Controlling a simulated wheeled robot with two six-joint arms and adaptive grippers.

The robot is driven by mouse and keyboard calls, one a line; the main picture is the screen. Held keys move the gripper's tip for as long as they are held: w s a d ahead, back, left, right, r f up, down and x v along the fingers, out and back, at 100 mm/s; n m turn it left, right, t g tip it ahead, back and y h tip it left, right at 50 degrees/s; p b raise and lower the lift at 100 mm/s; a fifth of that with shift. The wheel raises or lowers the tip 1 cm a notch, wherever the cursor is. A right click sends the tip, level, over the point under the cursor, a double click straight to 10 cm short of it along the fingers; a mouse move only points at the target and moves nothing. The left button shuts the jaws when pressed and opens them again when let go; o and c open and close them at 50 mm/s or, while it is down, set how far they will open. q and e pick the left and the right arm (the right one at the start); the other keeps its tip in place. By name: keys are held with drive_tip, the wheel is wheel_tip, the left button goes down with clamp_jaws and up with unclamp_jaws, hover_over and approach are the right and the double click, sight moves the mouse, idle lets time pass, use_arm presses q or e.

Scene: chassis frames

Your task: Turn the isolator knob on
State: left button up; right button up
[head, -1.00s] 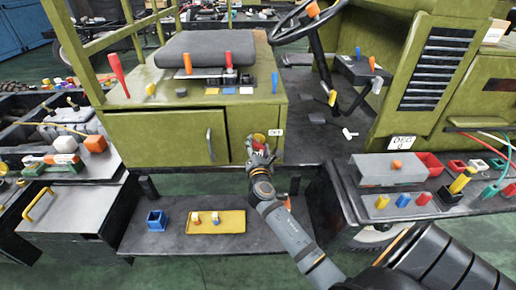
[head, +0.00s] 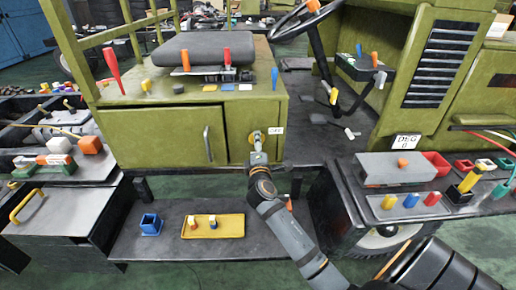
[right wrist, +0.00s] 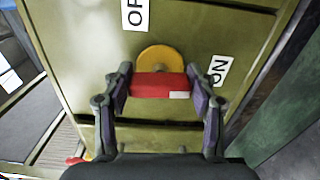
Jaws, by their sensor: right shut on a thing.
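The isolator's yellow round plate (head: 256,138) is on the front of the green box, and its upper part shows in the right wrist view (right wrist: 158,58). The red knob (right wrist: 158,86) stands in front of that plate, with a white mark at its right end beside the ON label (right wrist: 219,70). The OFF label (right wrist: 135,14) is above the plate, cut by the picture edge. My right gripper (right wrist: 160,88) is shut on the red knob, one finger at each end. In the head view my right gripper (head: 258,158) covers most of the knob. My left gripper is not in view.
The green box has a door with a handle (head: 208,144) left of the isolator. A bench below holds a yellow tray (head: 214,234) and a blue bin (head: 151,225). A steering wheel (head: 300,20) and a grey box (head: 385,170) are to the right.

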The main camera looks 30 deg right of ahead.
drive_tip(key=shift+m, duration=0.6)
drive_tip(key=o, duration=1.2)
drive_tip(key=shift+c, duration=0.2)
drive_tip(key=shift+s, duration=0.1)
drive_tip(key=v, duration=1.2)
drive_tip(key=shift+f, duration=0.15)
